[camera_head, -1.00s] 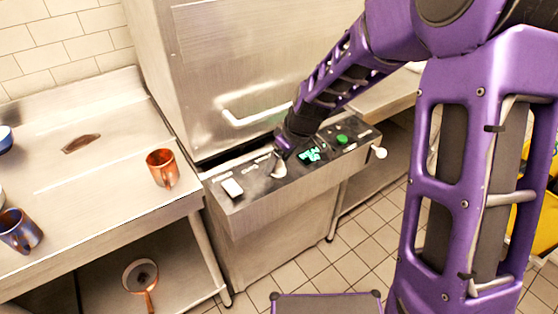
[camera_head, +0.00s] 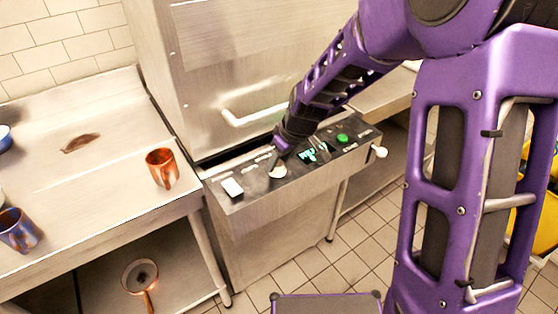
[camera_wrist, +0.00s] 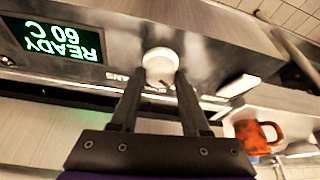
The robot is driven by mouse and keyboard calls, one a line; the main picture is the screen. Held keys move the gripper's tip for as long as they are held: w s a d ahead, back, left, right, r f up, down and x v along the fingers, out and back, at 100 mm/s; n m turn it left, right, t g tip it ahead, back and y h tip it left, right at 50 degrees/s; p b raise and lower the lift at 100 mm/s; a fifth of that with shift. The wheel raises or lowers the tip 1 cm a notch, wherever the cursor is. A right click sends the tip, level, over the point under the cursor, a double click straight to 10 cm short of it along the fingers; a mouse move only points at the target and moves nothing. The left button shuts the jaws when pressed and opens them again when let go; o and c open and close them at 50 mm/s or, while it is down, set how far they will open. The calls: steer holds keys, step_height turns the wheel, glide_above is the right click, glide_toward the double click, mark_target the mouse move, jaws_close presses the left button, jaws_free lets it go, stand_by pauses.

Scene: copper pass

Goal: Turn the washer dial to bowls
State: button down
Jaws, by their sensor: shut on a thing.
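The washer dial is a pale round knob (camera_head: 278,172) on the dark top panel of the washer (camera_head: 285,215). In the wrist view the dial (camera_wrist: 160,64) shows between my two fingertips, with part of a label, "ANS", beside it. My gripper (camera_wrist: 158,82) is shut on the dial, one finger on each side. In the head view my gripper (camera_head: 280,154) reaches down to the dial from behind. The dial's pointer and the "bowls" label cannot be made out. The green display (camera_wrist: 62,40) reads "READY 60 C", upside down in the wrist view.
A white switch (camera_head: 232,187) lies left of the dial and a green button (camera_head: 342,139) right of it. The washer's bar handle (camera_head: 255,116) is close behind my gripper. A copper mug (camera_head: 161,168) stands on the steel counter (camera_head: 95,200) at left.

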steer(key=m, duration=0.1)
steer(key=m+h, duration=0.1)
steer(key=m, duration=0.1)
steer(key=m+h, duration=0.1)
steer(key=m, duration=0.1)
steer(key=shift+s+a+t, duration=0.1)
steer(key=shift+a+t, duration=0.15)
steer(key=shift+t, duration=0.15)
steer(key=m+h, duration=0.1)
steer(key=m, duration=0.1)
steer(key=m+h+p, duration=0.1)
steer(key=m, duration=0.2)
steer(key=shift+m, duration=0.3)
steer(key=shift+c, duration=1.9)
jaws_free()
steer(key=p+v, duration=0.2)
steer(key=v, duration=1.5)
steer(key=shift+s, duration=0.2)
steer(key=shift+r, duration=0.1)
